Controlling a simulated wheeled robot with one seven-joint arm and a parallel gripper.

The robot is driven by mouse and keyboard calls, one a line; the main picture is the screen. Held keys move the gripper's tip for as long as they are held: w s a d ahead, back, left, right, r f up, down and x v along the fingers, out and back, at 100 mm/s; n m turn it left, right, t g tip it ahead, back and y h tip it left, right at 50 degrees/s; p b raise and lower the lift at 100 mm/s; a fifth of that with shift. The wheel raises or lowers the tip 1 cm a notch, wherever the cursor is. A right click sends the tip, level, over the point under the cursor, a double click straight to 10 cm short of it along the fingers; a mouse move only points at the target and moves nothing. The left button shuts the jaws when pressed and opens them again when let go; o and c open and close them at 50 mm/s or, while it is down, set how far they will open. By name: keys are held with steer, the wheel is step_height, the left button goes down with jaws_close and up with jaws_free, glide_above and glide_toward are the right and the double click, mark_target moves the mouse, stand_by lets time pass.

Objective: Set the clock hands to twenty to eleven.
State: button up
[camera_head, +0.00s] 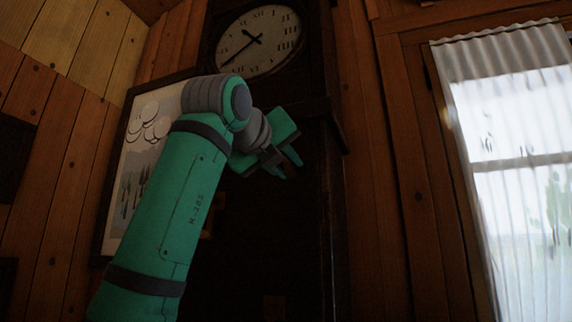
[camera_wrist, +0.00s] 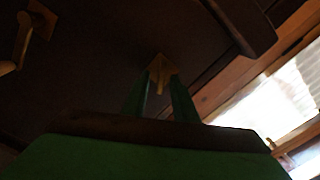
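The clock face (camera_head: 257,41) is pale and round, at the top of a tall dark case (camera_head: 318,200). The long hand (camera_head: 234,57) points to the lower left, near the VIII. My gripper (camera_head: 286,168) is below the face, in front of the case.
A framed picture (camera_head: 143,150) hangs left of the case, partly behind my arm. A curtained window (camera_head: 520,150) is at the right. Wood-plank walls surround the clock.

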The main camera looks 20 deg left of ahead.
steer(key=s, duration=1)
steer(key=shift+s+a, duration=0.2)
steer(key=shift+s, duration=0.2)
